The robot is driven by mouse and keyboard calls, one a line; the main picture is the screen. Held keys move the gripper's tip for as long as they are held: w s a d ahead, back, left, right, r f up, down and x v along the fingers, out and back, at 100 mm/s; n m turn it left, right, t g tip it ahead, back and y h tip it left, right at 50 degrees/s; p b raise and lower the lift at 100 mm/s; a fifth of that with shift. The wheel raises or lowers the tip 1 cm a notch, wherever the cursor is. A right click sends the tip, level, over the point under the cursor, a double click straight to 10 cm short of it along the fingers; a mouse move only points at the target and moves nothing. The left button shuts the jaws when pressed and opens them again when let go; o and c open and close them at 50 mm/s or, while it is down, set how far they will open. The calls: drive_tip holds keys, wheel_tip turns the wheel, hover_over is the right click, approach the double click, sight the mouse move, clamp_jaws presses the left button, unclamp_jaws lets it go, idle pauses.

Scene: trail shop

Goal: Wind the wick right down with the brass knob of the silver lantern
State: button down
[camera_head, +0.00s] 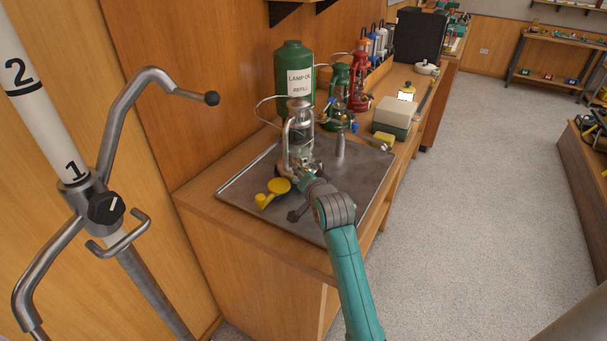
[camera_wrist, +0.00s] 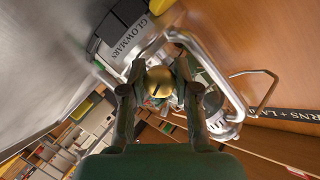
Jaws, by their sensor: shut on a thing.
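The silver lantern (camera_head: 299,137) stands upright on a grey metal tray (camera_head: 345,205) on the wooden counter. In the wrist view its metal frame and glass show behind the fingers, with a "GLOWMARK" plate (camera_wrist: 128,38) on its base. The brass knob (camera_wrist: 158,82) is round, with a dark mark across its face. My gripper (camera_wrist: 160,90) is shut on the knob, one finger on each side. In the head view my gripper (camera_head: 313,187) is at the lantern's near lower side and hides the knob. The wick cannot be made out.
A yellow dish-shaped thing (camera_head: 279,186) lies left of my gripper on the tray. A metal post (camera_head: 340,145) stands right of the lantern. Behind are a green lamp oil canister (camera_head: 293,65), a green lantern (camera_head: 339,92), a red lantern (camera_head: 359,85) and a pale-lidded box (camera_head: 393,116).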

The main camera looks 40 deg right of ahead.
drive_tip(key=n+g+h, duration=0.1)
drive_tip(key=n, duration=0.3)
drive_tip(key=shift+h, duration=0.4)
drive_tip(key=n+h, duration=0.1)
drive_tip(key=n, duration=0.1)
drive_tip(key=n+g+h, duration=0.1)
drive_tip(key=n, duration=0.2)
drive_tip(key=shift+g, duration=0.3)
idle(0.3)
drive_tip(key=c, duration=0.8)
unclamp_jaws()
drive_tip(key=shift+c, duration=0.2)
drive_tip(key=v, duration=1.2)
drive_tip(key=shift+f, duration=0.25)
drive_tip(key=shift+a, duration=0.1)
